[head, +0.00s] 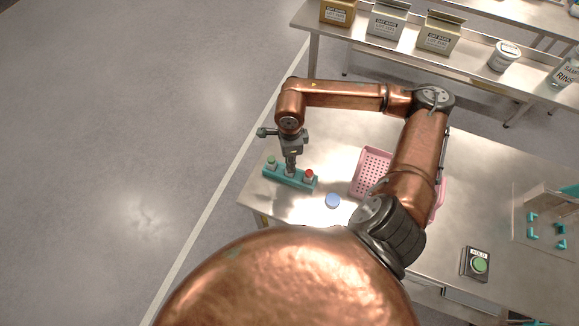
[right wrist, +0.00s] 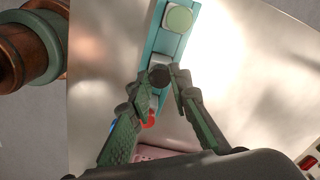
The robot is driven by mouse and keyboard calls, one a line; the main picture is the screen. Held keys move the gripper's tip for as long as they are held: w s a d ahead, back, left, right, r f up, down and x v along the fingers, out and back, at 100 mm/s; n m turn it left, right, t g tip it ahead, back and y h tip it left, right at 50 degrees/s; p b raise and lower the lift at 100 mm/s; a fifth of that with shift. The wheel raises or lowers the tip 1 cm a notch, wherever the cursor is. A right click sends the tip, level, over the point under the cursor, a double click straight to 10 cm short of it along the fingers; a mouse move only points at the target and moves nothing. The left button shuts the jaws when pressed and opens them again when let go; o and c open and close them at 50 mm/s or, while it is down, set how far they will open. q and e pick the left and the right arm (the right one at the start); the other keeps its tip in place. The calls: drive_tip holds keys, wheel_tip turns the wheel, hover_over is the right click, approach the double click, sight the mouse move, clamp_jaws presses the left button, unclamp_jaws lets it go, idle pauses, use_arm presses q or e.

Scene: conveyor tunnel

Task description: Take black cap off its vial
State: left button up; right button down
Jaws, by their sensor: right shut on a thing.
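A teal rack (head: 300,184) stands at the left end of the metal table, and it also shows in the right wrist view (right wrist: 183,47). My right gripper (head: 290,171) points down over the middle of the rack. In the right wrist view its fingertips (right wrist: 160,78) are shut on the round black cap (right wrist: 159,76). The fingers hide most of the vial below, so I cannot tell whether the cap still sits on it. A green-capped vial (head: 271,161) and a red-capped vial (head: 309,175) stand at either side of the gripper. My left gripper is not in view.
A blue round piece (head: 332,201) lies on the table just right of the rack. A pink perforated basket (head: 370,165) is partly behind my right arm. A box with a green button (head: 477,264) is at the front right. Boxes and tubs stand on the back bench (head: 465,62).

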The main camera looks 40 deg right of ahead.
drive_tip(key=n+b, duration=0.2)
drive_tip(key=n, duration=0.1)
drive_tip(key=shift+f, duration=0.1)
drive_tip(key=shift+n, duration=0.5)
drive_tip(key=shift+n+b, duration=0.65)
drive_tip(key=shift+n, duration=0.15)
drive_tip(key=n+b, duration=0.1)
drive_tip(key=n, duration=0.1)
drive_tip(key=shift+n+b, duration=0.3)
drive_tip(key=shift+n, duration=0.5)
